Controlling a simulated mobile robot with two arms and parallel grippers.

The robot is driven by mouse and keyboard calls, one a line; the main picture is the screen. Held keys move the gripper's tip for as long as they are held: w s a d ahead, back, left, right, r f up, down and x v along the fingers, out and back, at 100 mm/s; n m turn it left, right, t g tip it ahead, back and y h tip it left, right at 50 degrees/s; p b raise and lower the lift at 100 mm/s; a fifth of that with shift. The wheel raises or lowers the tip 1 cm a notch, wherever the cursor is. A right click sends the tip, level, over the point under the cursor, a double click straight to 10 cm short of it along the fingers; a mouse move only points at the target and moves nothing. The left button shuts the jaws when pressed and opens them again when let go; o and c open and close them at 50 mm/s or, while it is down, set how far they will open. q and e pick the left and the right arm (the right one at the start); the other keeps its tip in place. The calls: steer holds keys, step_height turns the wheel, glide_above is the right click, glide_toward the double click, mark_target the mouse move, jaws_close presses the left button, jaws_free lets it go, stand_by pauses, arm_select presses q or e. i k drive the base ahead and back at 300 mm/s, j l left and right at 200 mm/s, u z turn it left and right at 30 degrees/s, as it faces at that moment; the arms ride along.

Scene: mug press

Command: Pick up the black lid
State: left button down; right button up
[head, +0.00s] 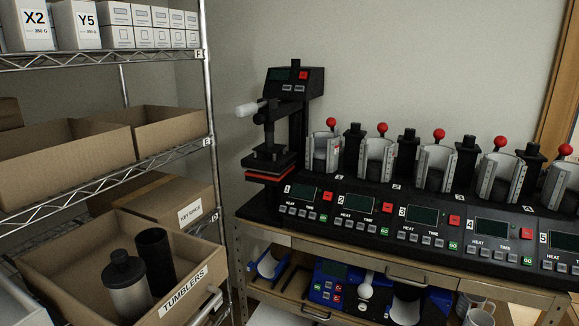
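A black lid (122,263) with a raised round knob sits on top of a silver tumbler (130,300). The tumbler stands upright in an open cardboard box labelled TUMBLERS (188,290), at the lower left of the head view. A plain black cylinder (158,260) stands upright just right of and behind the lidded tumbler, in the same box. Neither of my grippers shows in the head view.
The box is on a wire shelf rack (209,130) with other boxes above. A closed cardboard box labelled KEY WIRES (190,212) sits behind it. To the right, a workbench (390,262) carries a row of black mug presses with red knobs (438,134).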

mark_target(153, 245)
steer(key=i+j+u, duration=0.6)
steer(key=u, duration=0.15)
